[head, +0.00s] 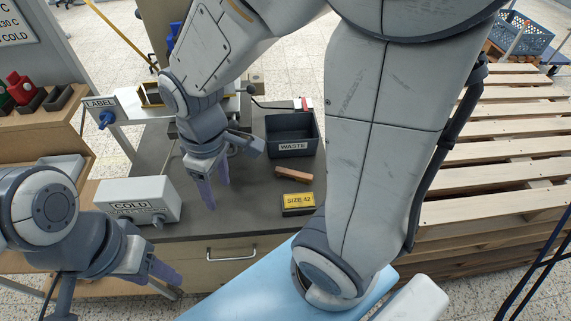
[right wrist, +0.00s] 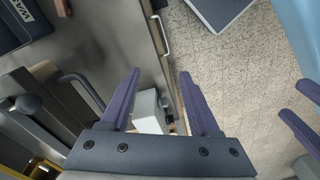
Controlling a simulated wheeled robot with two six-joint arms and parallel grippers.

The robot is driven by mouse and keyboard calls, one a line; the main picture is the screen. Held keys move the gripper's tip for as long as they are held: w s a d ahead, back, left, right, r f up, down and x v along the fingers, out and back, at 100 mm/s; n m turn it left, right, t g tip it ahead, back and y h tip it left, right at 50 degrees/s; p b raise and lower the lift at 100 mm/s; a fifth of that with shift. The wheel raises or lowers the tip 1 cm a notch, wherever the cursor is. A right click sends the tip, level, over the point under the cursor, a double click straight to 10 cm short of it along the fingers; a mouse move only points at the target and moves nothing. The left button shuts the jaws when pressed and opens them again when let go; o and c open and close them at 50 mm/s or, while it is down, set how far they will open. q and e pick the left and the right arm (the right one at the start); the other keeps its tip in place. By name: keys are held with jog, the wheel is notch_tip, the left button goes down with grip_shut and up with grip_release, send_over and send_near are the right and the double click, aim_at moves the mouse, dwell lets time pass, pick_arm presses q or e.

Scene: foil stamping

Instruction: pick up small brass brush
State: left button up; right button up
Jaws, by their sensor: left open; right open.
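A small reddish-brown bar (head: 294,174), which looks like the brush, lies on the dark bench top between the waste bin and the SIZE 42 box; its bristles are too small to tell. My right gripper (head: 216,188) is open and empty, pointing down above the bench, left of the bar. Its fingers show in the right wrist view (right wrist: 158,80). My left gripper (head: 165,277) is open and empty at the lower left, before the bench.
The dark WASTE bin (head: 291,137) stands behind the bar, and the black and yellow SIZE 42 box (head: 298,203) in front of it. A white COLD unit (head: 139,198) is at the bench's left. A pallet stack (head: 500,150) stands right. My right arm covers part of the view.

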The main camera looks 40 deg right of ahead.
jog(key=w+d+f, duration=0.4)
jog(key=w+d, duration=0.1)
jog(key=d, duration=0.4)
jog(key=b, duration=0.2)
send_over(297, 173)
jog(key=shift+h, duration=0.3)
jog(key=f, duration=1.1)
jog(key=shift+s+a, duration=0.25)
jog(key=shift+a, duration=0.15)
jog(key=f, duration=0.4)
jog(key=shift+w+d+f, duration=0.1)
jog(key=shift+d+f, duration=0.25)
jog(key=shift+f, duration=0.05)
jog(key=shift+w+f, duration=0.1)
jog(key=shift+f, duration=0.5)
jog(key=shift+f, duration=0.25)
jog(key=shift+c, duration=0.3)
grip_shut()
